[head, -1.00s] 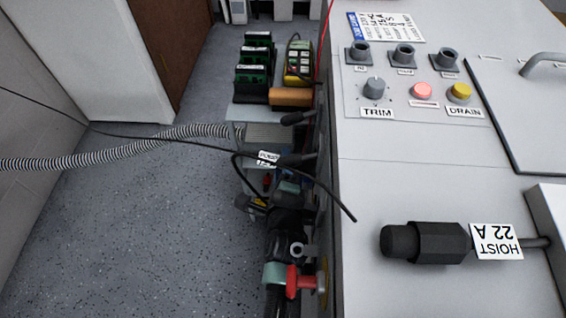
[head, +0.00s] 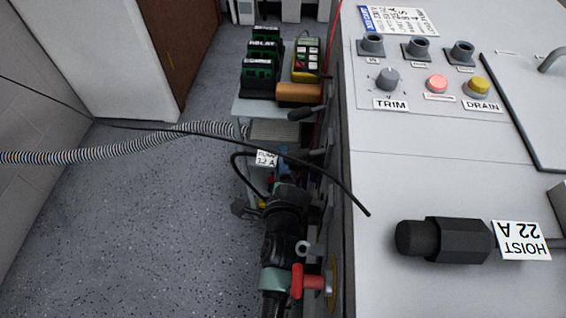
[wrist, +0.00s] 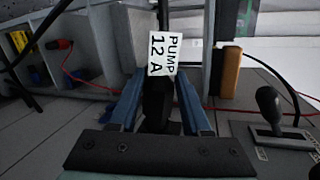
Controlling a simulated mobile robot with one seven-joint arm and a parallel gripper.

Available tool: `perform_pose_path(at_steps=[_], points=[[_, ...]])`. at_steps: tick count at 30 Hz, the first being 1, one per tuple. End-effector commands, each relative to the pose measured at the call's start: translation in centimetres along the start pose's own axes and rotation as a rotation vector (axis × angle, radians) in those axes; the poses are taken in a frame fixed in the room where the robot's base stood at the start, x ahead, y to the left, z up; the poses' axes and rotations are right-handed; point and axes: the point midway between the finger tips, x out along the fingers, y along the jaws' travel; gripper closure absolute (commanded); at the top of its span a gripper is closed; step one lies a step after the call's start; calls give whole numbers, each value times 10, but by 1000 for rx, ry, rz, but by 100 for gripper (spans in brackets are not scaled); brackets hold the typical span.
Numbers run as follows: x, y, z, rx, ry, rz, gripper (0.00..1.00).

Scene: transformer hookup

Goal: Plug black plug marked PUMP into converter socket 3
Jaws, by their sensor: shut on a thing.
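The black PUMP plug (wrist: 158,103) is between the two blue fingers of my gripper (wrist: 161,105), which is shut on it. Its white tag (wrist: 164,54) reads PUMP 12 A. In the head view the tag (head: 266,158) shows beside the left side of the grey cabinet, with my arm hiding most of the plug and gripper. Three dark round sockets (head: 416,47) stand in a row on the cabinet top. Their small labels are unreadable, so I cannot tell whether one is converter socket 3.
A black HOIST 22 A plug (head: 450,239) lies on the cabinet top. Green relay blocks (head: 262,62) stand on a shelf. A black cable and striped hose (head: 70,157) cross the left side above open floor.

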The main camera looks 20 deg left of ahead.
Motion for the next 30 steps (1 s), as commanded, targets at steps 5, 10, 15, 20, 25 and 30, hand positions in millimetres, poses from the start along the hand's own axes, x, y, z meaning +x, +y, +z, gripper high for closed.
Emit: perform_pose_path(at_steps=[5,10,15,20,25,30], points=[[1,-6,-1,-38,2,-29,100],[1,-5,-3,-67,6,-37,100],[0,-6,-5,-84,9,-42,100],[0,-6,-7,-86,13,-43,100],[0,-7,-8,-85,15,-43,100],[0,-6,-8,-86,15,-44,100]])
